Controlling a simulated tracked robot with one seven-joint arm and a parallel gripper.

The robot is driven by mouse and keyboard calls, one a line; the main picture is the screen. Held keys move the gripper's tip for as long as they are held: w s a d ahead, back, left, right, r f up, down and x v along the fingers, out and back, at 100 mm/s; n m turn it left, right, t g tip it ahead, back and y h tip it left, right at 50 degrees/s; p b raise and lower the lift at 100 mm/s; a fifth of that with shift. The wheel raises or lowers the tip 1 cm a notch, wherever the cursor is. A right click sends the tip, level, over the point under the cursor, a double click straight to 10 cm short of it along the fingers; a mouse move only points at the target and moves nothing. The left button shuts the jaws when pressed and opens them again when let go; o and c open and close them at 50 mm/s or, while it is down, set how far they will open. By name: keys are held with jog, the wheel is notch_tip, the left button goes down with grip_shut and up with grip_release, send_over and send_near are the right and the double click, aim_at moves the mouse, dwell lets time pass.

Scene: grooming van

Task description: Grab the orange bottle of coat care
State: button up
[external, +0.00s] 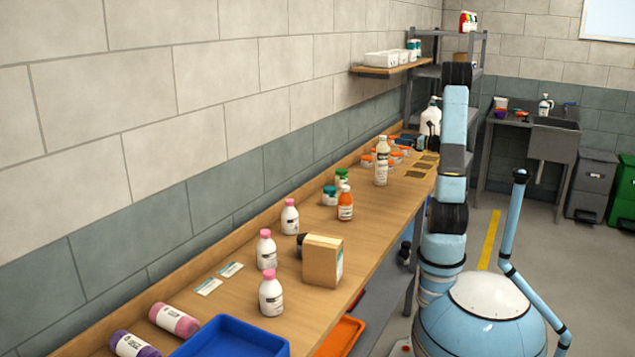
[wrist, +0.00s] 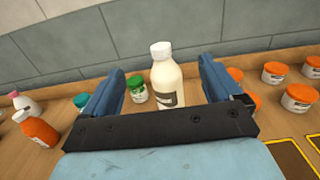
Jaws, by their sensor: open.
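The orange bottle (external: 345,203) with a white cap stands upright on the wooden bench in the external view. In the wrist view it is at the lower left (wrist: 38,128), outside my gripper's fingers and appearing tilted by the camera angle. My gripper (wrist: 163,88) is open. A white bottle with a white cap (wrist: 165,75) shows between and beyond its blue fingers; I cannot tell whether they touch it. In the external view the gripper is hard to make out near the tall white bottle (external: 382,162), where my arm covers part of the scene.
A green-lidded jar (external: 341,178) and a teal-lidded jar (external: 330,195) stand just behind the orange bottle. Pink-capped bottles (external: 290,217) and a cardboard box (external: 323,260) are nearer the camera. Several orange-lidded jars (wrist: 275,73) are on the right in the wrist view.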

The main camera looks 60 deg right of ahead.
jog(key=w+a+r+n+g+y, duration=0.1)
jog(key=w+a+n+g+y, duration=0.2)
jog(key=a+n+g+y, duration=0.85)
jog(key=w+a+r+n+y, duration=0.2)
jog(key=w+a+n+y, duration=0.3)
jog(key=a, duration=1.4)
jog(key=m, duration=0.2)
send_near(340, 205)
jog(key=a, duration=0.1)
jog(key=w+a, duration=0.1)
jog(key=a+g, duration=0.1)
jog(key=shift+w+r+y, duration=0.35)
jog(key=shift+w, duration=0.05)
jog(key=shift+f+x, duration=0.2)
jog(key=shift+x, duration=1.15)
jog(key=shift+f+x, duration=0.2)
jog(key=shift+x, duration=1.2)
jog(key=shift+s, duration=0.1)
jog(key=c, duration=1.2)
